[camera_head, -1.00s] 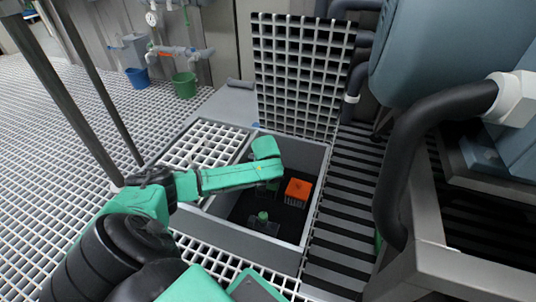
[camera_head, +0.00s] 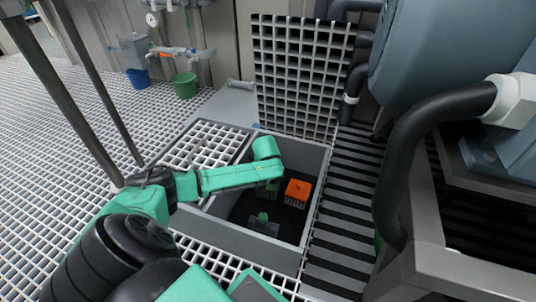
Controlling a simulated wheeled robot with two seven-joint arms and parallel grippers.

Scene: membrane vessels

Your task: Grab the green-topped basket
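The open pit (camera_head: 222,228) in the grating floor holds the baskets. A green patch (camera_head: 272,187) just below my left forearm, left of the orange-topped basket (camera_head: 297,190), looks like the green-topped basket, mostly hidden. My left arm (camera_head: 228,178) reaches in from the left across the pit, with its green wrist (camera_head: 266,149) over the pit's back left corner. The fingers of my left gripper are hidden, so I cannot tell whether they touch the basket. A dark piece with a small green knob (camera_head: 263,217) sits nearer in the pit. My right gripper is not in view.
A raised grating panel (camera_head: 300,75) stands upright behind the pit. Dark slats (camera_head: 345,205) and a large pipe (camera_head: 400,150) with machinery bound the right side. Blue (camera_head: 138,78) and green buckets (camera_head: 185,85) stand at the back left. The grating at left is mostly clear.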

